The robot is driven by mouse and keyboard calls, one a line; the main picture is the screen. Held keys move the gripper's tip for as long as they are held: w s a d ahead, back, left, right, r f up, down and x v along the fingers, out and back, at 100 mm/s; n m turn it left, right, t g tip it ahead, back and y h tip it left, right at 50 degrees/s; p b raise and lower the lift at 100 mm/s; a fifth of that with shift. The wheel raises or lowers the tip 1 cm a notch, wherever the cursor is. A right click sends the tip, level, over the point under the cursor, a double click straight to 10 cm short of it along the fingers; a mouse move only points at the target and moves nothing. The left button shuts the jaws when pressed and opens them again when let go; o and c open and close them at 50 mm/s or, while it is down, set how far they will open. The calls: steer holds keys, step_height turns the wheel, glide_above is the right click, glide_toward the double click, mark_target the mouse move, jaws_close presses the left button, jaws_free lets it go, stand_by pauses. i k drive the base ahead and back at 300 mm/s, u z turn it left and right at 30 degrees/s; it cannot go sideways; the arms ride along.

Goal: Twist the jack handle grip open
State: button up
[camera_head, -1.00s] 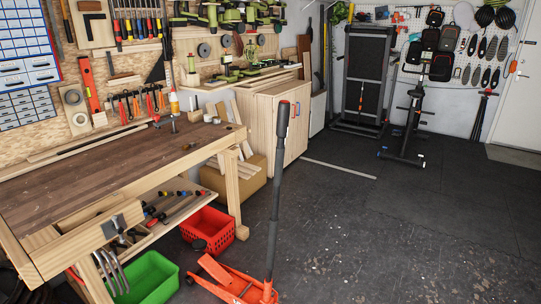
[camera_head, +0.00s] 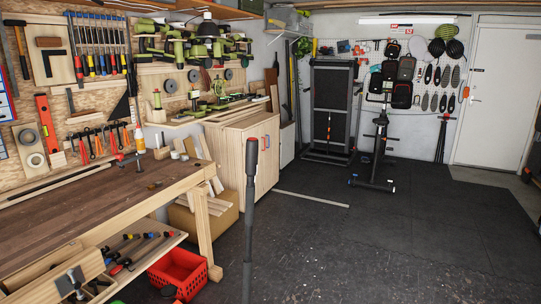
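The jack handle (camera_head: 249,225) stands nearly upright in the lower middle of the head view. Its dark grip (camera_head: 251,157) is at the top, level with the cabinet behind it. The shaft runs down out of the bottom of the picture, and the jack's body is out of view. My gripper is not in view, and nothing touches the grip.
The wooden workbench (camera_head: 95,217) fills the left, with a red basket (camera_head: 178,275) under its right end. A wooden cabinet (camera_head: 232,165) stands behind the handle. The dark floor (camera_head: 400,240) to the right is clear. An exercise machine (camera_head: 375,155) stands at the back.

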mark_target(252, 144)
steer(key=z, duration=0.2)
steer(key=k, duration=0.9)
steer(key=u, duration=0.55)
steer(key=i, duration=1)
